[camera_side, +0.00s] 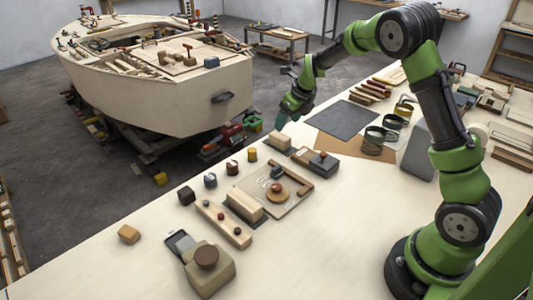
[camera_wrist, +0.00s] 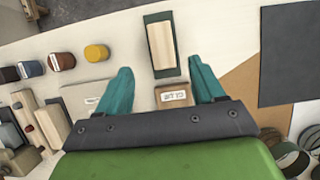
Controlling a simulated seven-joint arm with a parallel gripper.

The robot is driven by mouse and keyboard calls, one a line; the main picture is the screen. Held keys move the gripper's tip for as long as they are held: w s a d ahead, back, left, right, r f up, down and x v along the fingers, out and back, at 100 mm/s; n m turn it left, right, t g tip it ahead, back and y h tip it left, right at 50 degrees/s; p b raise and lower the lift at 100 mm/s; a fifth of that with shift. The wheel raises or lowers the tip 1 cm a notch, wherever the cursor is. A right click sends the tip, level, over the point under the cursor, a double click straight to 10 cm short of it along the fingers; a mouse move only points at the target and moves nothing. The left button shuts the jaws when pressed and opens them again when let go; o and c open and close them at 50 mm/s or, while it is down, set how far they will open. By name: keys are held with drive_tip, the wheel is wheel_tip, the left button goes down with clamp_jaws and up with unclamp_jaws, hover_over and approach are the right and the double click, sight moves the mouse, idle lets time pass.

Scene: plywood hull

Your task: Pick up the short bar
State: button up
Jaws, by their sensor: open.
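A short pale wooden bar (camera_wrist: 161,44) lies on a dark green base at the top middle of the wrist view. A similar pale block (camera_side: 279,139) shows near the table's far edge in the side view. My gripper (camera_wrist: 162,78) has its two teal fingers spread, with nothing held between them. The bar appears just beyond the fingertips, in line with the gap. In the side view my gripper (camera_side: 283,117) hangs near the table's far edge, above and close to the block. I cannot tell its exact height.
A small labelled box (camera_wrist: 173,95) shows between the fingers. Colored cylinders, one yellow (camera_wrist: 96,52), stand to the left. A dark mat (camera_side: 342,119) lies to the right, with metal rings (camera_side: 374,140) nearby. The table front (camera_side: 300,250) is clear.

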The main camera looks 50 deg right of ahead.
sight(280, 135)
drive_tip(key=x, duration=0.9)
drive_tip(key=shift+w+d+r, duration=0.1)
drive_tip(key=shift+d, duration=0.05)
drive_tip(key=shift+c, duration=0.3)
drive_tip(key=c, duration=1)
drive_tip(key=shift+r, duration=0.1)
